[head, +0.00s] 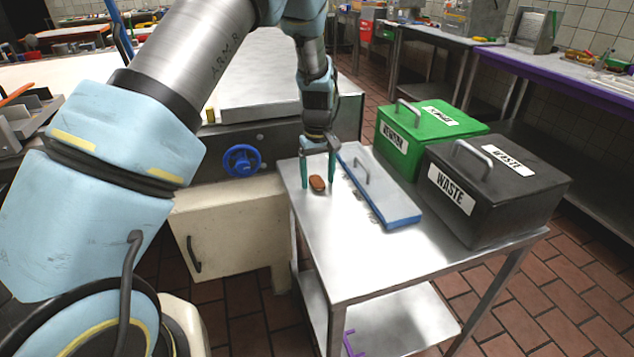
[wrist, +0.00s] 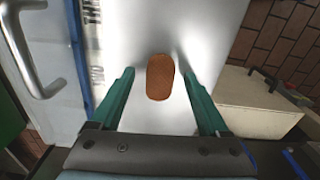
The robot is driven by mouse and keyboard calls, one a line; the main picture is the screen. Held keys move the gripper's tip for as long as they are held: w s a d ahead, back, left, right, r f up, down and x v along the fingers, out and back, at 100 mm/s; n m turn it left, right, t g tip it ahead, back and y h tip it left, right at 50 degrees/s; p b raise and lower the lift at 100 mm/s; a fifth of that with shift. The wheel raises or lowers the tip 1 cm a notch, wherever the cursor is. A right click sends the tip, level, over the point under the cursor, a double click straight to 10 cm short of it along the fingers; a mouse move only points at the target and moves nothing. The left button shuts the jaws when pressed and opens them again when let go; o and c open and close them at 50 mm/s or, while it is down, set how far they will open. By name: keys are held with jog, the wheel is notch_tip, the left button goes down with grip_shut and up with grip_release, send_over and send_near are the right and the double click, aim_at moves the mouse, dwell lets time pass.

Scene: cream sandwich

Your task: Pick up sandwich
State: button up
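The sandwich (head: 317,183) is a small brown oblong with rounded ends, lying on the steel table (head: 370,260) near its back left corner. In the wrist view the sandwich (wrist: 160,77) lies just beyond and between the two green fingertips, with a clear gap on each side. My gripper (head: 318,186) points down over it with fingers spread, one to each side. In the wrist view my gripper (wrist: 162,82) is open and holds nothing. How high the fingertips are above the table top is hard to tell.
A blue-edged tray with a metal handle (head: 385,190) lies close right of the sandwich. A green bin (head: 415,145) and a black waste bin (head: 495,190) stand further right. The table's front is clear.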

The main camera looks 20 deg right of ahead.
grip_shut()
dwell(0.4)
